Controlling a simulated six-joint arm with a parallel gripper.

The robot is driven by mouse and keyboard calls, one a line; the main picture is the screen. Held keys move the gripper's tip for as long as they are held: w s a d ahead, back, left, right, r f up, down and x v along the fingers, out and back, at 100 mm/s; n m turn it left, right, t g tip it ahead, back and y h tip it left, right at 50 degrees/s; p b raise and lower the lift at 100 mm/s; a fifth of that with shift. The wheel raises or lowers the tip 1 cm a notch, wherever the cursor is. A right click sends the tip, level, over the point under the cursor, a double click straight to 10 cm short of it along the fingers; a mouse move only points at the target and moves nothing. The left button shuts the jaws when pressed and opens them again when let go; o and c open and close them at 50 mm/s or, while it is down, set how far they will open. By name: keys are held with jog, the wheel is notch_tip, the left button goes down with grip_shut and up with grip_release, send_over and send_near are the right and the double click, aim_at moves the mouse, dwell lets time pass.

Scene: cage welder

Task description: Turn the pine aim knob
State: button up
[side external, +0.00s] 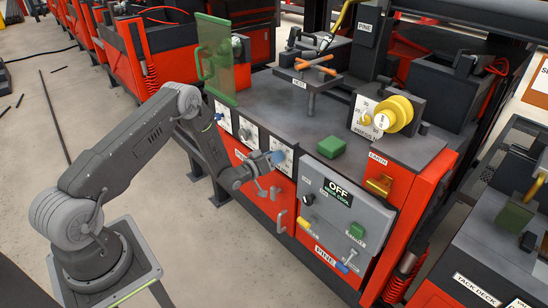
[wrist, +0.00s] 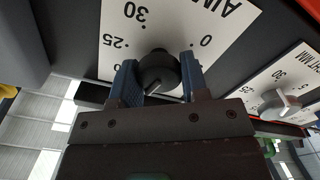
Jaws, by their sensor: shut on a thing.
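The aim knob (wrist: 158,73) is a dark round knob on a white dial plate (wrist: 118,50), seen upside down in the wrist view. The plate reads "AIM", cut off by the frame, with the numbers 0, 25 and 30. A pale pointer line shows on the knob, slanting to the lower left. My gripper (wrist: 160,82) has a blue finger on each side of the knob and is shut on it. In the side external view my gripper (side external: 275,157) is at the rightmost of the front dials, and its fingers hide the knob there.
A neighbouring dial has a pale knob (wrist: 275,103). A grey panel (side external: 345,205) reading "OFF", with knobs and switches, stands right of my gripper. Metal handles (side external: 281,220) stick out below. A green translucent shield (side external: 217,60) stands at the left end of the deck.

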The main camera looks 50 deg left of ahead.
jog(key=shift+n, duration=0.9)
jog(key=o, duration=0.9)
jog(key=shift+o, duration=0.2)
jog(key=s, duration=1.3)
jog(key=shift+s, duration=0.4)
